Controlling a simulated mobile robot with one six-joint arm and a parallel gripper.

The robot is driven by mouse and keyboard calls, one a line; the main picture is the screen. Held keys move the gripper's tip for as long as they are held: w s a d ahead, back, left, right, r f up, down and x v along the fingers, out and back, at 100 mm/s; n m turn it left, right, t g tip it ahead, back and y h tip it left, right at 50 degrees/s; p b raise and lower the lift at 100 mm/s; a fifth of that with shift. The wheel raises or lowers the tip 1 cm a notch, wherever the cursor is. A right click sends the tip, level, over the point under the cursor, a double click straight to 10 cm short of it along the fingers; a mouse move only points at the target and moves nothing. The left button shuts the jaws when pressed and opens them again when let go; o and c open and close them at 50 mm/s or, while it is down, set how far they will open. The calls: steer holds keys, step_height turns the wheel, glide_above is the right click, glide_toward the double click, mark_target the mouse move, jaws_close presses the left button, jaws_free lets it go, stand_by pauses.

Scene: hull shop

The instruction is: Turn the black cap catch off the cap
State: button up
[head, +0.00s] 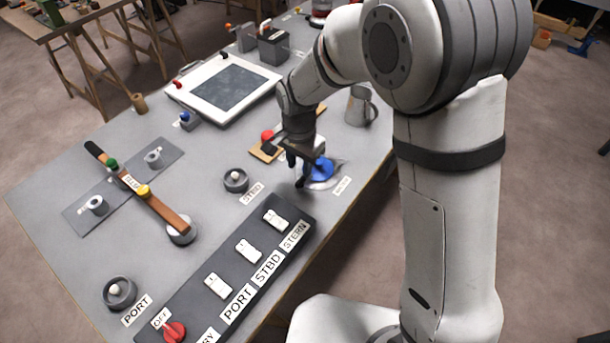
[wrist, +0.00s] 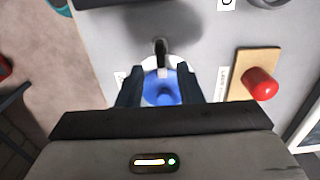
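The blue cap (head: 321,169) sits on a pale round plate near the right edge of the grey bench. In the wrist view the blue cap (wrist: 156,87) lies between my fingers. My gripper (wrist: 162,74) is open, one finger on each side of the cap. In the head view my gripper (head: 306,170) is low over the cap and partly hides it. I cannot tell whether a finger touches it.
A red knob on a wooden block (wrist: 259,84) is close on the right in the wrist view. In the head view a grey mug (head: 359,108), a STBD knob (head: 236,180) and a dark switch panel (head: 190,290) surround the cap. The bench edge is near.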

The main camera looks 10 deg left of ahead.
mark_target(300, 181)
step_height(300, 181, down, 6)
steer(key=shift+r, duration=0.2)
steer(key=shift+c, duration=0.5)
